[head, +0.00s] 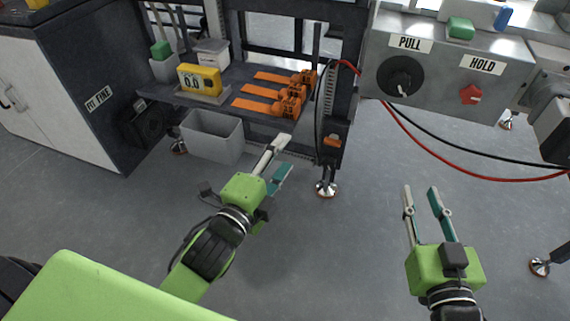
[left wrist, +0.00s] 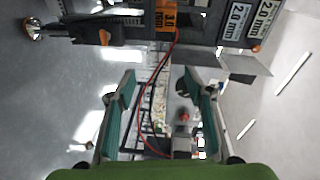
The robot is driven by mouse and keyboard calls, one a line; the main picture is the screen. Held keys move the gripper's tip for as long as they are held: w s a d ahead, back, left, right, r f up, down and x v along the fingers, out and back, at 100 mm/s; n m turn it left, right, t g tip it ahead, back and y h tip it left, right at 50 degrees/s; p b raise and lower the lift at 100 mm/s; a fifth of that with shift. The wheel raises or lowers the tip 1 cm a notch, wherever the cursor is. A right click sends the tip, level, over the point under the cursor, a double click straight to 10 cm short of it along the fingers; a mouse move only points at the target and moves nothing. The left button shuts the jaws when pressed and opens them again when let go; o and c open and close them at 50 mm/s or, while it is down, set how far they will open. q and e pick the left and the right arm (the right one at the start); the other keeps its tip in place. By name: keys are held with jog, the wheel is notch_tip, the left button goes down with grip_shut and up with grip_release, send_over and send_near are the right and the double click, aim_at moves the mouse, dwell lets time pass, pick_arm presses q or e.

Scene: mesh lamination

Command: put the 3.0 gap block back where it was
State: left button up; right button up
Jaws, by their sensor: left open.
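An orange piece marked 3.0 (left wrist: 167,15) shows at the top of the left wrist view, at the rack. In the head view, three orange pieces with flat strips lie on the dark shelf (head: 222,101); the nearest (head: 288,105) is by its front right. Their numbers are too small to read there, so I cannot tell which is the 3.0 block. My left gripper (head: 279,157) is open and empty, in front of and below the shelf; its fingers also show in the left wrist view (left wrist: 158,82). My right gripper (head: 421,191) is open and empty, over the floor at right.
A yellow meter (head: 199,79) stands on the shelf, left of the orange pieces. A grey bin (head: 212,137) is below. A control box (head: 445,68) with PULL and HOLD labels is at upper right; red and black cables (head: 440,163) hang below it. White 2.0 mm labels (left wrist: 236,24) show on the rack.

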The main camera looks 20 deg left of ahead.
pick_arm(q)
jog(key=s+n, duration=0.1)
jog(key=n, duration=0.4)
jog(key=s+d+r+n, duration=0.1)
jog(key=n, duration=0.4)
jog(key=s+d+n+h, duration=0.1)
jog(key=n, duration=0.4)
jog(key=shift+s+r+n, duration=0.25)
jog(key=shift+r+n, duration=0.05)
jog(key=shift+n, duration=0.1)
